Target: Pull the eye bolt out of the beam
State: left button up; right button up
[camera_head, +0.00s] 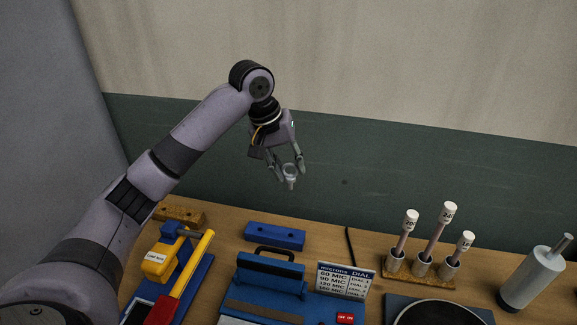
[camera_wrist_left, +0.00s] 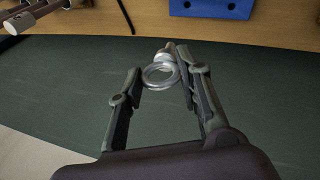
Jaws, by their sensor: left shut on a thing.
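The eye bolt (camera_head: 290,177) is a silvery ring with a short stem. My left gripper (camera_head: 289,173) is shut on it and holds it in the air, in front of the dark green wall band. In the left wrist view the ring of the eye bolt (camera_wrist_left: 161,75) sits between the two fingers, with its copper-toned stem end pointing away. The blue beam (camera_head: 274,236) lies on the wooden bench below, clear of the bolt. Part of it shows at the top of the left wrist view (camera_wrist_left: 210,8), with small dark holes. My right gripper is not in view.
On the bench (camera_head: 225,231) are a yellow-and-blue tool (camera_head: 163,262), a wooden block (camera_head: 180,215), a blue sealer-like device (camera_head: 265,275), a micron sign (camera_head: 345,280), a rack of capped sticks (camera_head: 420,278) and a grey cylinder (camera_head: 533,277). The air around the gripper is free.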

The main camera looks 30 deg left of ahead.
pick_arm(q)
jog(key=shift+c, duration=0.9)
jog(key=shift+r+p, duration=0.6)
jog(key=shift+p, duration=0.55)
dwell(0.6)
jog(key=shift+p, duration=0.75)
